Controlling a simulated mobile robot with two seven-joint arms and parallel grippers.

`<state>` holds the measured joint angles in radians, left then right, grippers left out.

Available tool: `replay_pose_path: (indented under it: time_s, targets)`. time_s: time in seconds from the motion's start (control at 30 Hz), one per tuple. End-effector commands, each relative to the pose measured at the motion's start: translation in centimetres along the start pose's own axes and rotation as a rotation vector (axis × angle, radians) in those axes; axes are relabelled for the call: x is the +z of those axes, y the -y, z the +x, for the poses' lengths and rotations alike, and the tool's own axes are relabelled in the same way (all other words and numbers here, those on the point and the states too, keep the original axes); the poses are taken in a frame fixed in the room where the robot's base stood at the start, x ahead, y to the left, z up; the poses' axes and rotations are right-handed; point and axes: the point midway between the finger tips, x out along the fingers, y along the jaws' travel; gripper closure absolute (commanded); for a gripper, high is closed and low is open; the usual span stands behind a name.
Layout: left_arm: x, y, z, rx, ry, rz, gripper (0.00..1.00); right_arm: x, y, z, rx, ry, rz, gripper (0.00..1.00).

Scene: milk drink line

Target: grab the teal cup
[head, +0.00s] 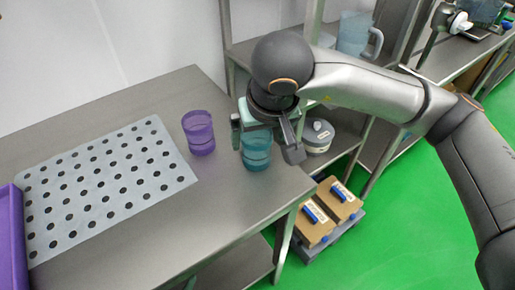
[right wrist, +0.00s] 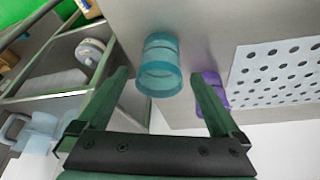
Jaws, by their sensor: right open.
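The teal cup (head: 256,152) stands upright on the metal table (head: 215,222) near its right edge. In the right wrist view the teal cup (right wrist: 160,68) is just beyond and between the spread fingers. The right gripper's fingers (right wrist: 162,82) also show in the right wrist view. I cannot tell whether a finger touches the cup. My left gripper is not in view.
A purple cup (head: 199,133) stands just left of the teal cup. A perforated grey mat (head: 105,188) lies farther left, beside a purple bin (head: 10,240). A shelf with a round container (head: 317,136) is behind right. Cardboard boxes (head: 325,211) sit low beyond the table edge.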

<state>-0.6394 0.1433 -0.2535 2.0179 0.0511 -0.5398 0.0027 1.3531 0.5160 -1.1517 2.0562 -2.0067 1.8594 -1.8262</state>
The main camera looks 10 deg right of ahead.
Motion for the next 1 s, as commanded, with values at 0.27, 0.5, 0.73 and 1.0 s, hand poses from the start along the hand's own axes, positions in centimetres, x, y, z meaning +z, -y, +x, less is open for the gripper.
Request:
replay_pose_path:
  time_s: [0.27,0.5,0.73,1.0]
  targets:
    - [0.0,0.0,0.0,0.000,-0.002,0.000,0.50,0.1,0.0,2.5,-0.002,0.003,0.002,0.00]
    - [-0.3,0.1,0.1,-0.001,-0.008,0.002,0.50,0.3,0.1,6.1,-0.001,0.004,0.003,0.00]
    - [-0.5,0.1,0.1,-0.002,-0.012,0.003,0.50,0.2,0.1,7.0,-0.002,-0.001,0.001,0.00]
    - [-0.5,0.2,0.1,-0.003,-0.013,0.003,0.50,0.2,0.1,6.9,-0.002,0.000,0.001,0.18]
